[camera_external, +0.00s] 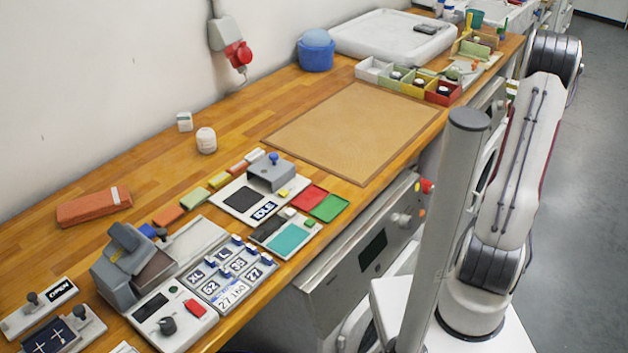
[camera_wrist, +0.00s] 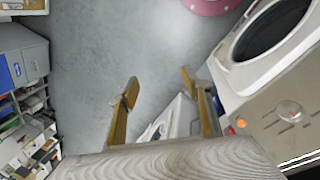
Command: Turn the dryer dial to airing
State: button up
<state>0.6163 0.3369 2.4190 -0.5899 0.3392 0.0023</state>
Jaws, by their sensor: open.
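A machine under the worktop has a grey control panel (camera_external: 335,275) with a dark display. A pale knob (camera_external: 401,219) sits near the panel's right end, beside red and orange buttons. In the wrist view a pale round dial (camera_wrist: 290,112) is on a light panel at the right, near an orange button (camera_wrist: 240,124) and below a round door. I cannot tell its setting, nor whether this is the dryer's dial. My gripper (camera_wrist: 158,76) is open and empty, with its two fingers apart over the grey floor, left of that panel. It is out of the external view.
A grey post (camera_external: 455,200) stands before the machines. A grey cabinet (camera_wrist: 22,55) is at left.

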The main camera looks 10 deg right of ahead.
notch_tip(320, 180, down, 7)
jog(key=d+n, duration=0.1)
jog(key=d, duration=0.1)
jog(key=n+t+y, duration=0.7)
jog(key=t+y, duration=0.2)
jog(key=y, duration=0.4)
send_near(411, 222)
jog(key=a, duration=0.1)
jog(key=shift+w+a+f, duration=0.15)
jog(key=shift+w+f, duration=0.05)
jog(key=shift+w, duration=0.2)
jog(key=shift+f, duration=0.1)
jog(key=shift+x, duration=3.8)
